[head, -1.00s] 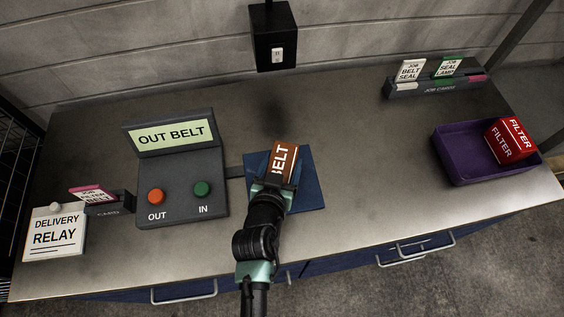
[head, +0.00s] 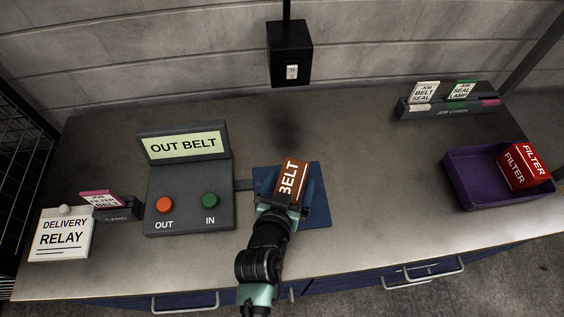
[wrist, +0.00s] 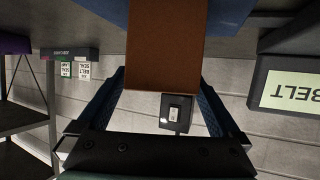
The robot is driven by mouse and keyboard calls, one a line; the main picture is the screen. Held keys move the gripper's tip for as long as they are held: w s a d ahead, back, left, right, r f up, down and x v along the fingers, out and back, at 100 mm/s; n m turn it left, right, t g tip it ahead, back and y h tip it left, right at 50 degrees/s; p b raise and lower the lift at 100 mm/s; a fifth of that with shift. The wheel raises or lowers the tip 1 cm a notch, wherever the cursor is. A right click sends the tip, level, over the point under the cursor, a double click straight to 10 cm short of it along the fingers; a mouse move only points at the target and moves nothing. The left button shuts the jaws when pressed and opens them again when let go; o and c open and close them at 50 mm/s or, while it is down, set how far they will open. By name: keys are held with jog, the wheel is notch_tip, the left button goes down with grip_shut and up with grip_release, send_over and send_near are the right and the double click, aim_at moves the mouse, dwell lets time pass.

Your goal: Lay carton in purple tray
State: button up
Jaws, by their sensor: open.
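A brown carton marked BELT (head: 291,180) stands on a blue mat (head: 318,205) in the middle of the counter. My gripper (head: 284,194) is at the carton's near end, with its fingers spread on either side of it. In the wrist view the brown carton (wrist: 166,45) fills the top middle, between the two open blue fingers of my gripper (wrist: 160,100). Whether the fingers touch it cannot be told. The purple tray (head: 482,193) is on the right of the counter. A red FILTER carton (head: 524,167) sits in its right part.
A console with an OUT BELT screen (head: 186,146) and two buttons stands left of the mat. A DELIVERY RELAY sign (head: 62,234) is at far left. A job card rack (head: 450,108) is at back right. The counter between mat and tray is clear.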

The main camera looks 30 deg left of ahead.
jog(key=b+v, duration=0.1)
jog(key=v, duration=1)
jog(key=shift+w, duration=0.15)
